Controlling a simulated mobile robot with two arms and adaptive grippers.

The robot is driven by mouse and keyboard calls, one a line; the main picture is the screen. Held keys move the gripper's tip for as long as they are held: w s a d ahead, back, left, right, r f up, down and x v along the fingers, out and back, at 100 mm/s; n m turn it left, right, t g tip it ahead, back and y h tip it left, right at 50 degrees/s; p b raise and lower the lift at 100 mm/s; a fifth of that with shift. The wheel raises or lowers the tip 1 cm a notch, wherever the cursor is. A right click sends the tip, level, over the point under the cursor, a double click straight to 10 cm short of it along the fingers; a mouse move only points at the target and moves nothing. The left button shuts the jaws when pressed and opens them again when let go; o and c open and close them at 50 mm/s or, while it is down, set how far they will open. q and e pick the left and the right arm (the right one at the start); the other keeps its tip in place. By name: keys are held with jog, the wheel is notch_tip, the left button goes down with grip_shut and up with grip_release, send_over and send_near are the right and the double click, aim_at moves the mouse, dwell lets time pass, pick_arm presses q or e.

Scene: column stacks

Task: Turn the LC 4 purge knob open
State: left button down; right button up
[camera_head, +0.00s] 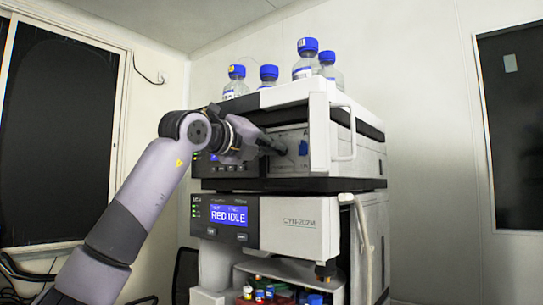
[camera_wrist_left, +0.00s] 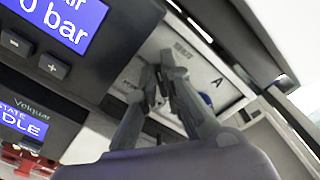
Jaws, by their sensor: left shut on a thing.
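My left gripper (camera_head: 278,147) reaches in from the left to the recessed pump panel (camera_head: 293,134) of the upper instrument module. In the left wrist view its two grey fingers (camera_wrist_left: 160,84) are closed together at the panel, pinching a small dark part, which I take as the purge knob (camera_wrist_left: 158,97). The fingers hide most of that knob, and its turned angle cannot be told. A blue fitting (camera_head: 303,147) sits just right of the fingertips; it also shows in the left wrist view (camera_wrist_left: 207,99), beside the right finger and apart from it. My right gripper is in neither view.
Several blue-capped bottles (camera_head: 304,60) stand on top of the stack. The upper module's white door (camera_head: 320,132) stands just right of the panel. The lower module (camera_head: 300,225) has a lit blue display (camera_head: 229,215). Small vials (camera_head: 268,293) sit below.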

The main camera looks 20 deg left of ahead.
pick_arm(q)
jog(key=n, duration=0.1)
jog(key=n+b, duration=0.1)
jog(key=n, duration=0.1)
jog(key=n+b, duration=0.1)
jog(key=n, duration=0.1)
jog(key=shift+a+f, duration=0.1)
jog(key=shift+f, duration=0.2)
jog(key=shift+n, duration=0.3)
jog(key=c, duration=1.7)
grip_release()
jog(key=v, duration=1.2)
